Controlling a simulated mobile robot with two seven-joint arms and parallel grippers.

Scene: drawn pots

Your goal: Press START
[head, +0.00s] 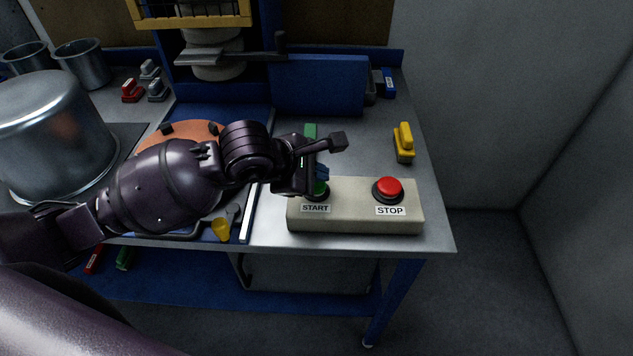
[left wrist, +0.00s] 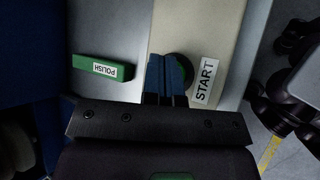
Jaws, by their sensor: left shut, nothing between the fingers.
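A beige control box (head: 350,222) stands near the front right of the bench. Its green START button (head: 319,188) is on the left, above a START label (head: 315,208), and is partly hidden by my left gripper. The red STOP button (head: 388,189) is on the right. My left gripper (head: 322,174) is shut and empty, its blue fingers right at the START button. In the left wrist view the shut fingers (left wrist: 166,75) overlap the dark button collar (left wrist: 184,66), beside the START label (left wrist: 204,80). Whether they touch or press the button I cannot tell. My right gripper is not in view.
A green POLISH block (left wrist: 103,68) lies behind the box. A yellow block (head: 403,142) stands at the bench's right edge. A large metal pot (head: 55,130) stands left. A machine with a blue panel (head: 318,87) is at the back. Floor right of the bench is clear.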

